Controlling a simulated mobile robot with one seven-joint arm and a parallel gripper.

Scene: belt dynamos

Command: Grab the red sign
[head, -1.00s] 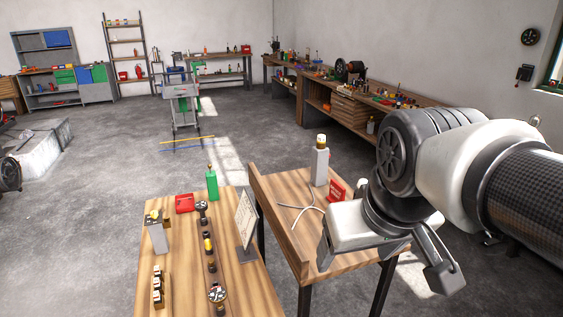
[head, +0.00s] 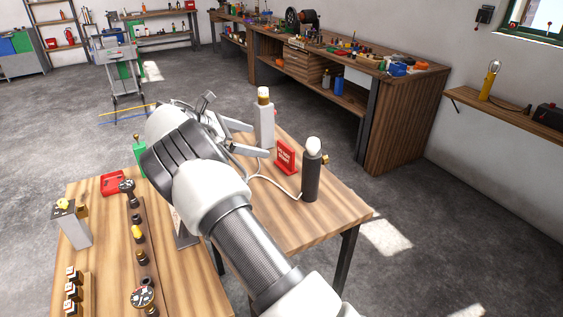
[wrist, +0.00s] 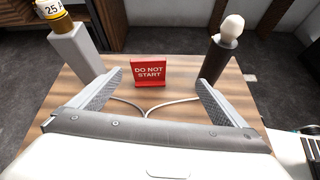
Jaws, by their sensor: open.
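The red sign (head: 286,156) stands upright on the right-hand wooden table, between a grey post and a black post. In the wrist view the red sign (wrist: 149,71) reads "DO NOT START" and stands ahead of my gripper, centred between the fingers. My gripper (wrist: 152,92) is open and empty, with its two fingers spread. In the head view my gripper (head: 252,139) points right toward the sign, with a gap between fingertips and sign.
The grey post (wrist: 75,50) with a yellow-white top stands left of the sign. The black post (wrist: 215,62) with a white knob stands right. A pale cable (head: 265,181) lies on the table. The left table (head: 185,265) holds a red tray (head: 113,184) and several small parts.

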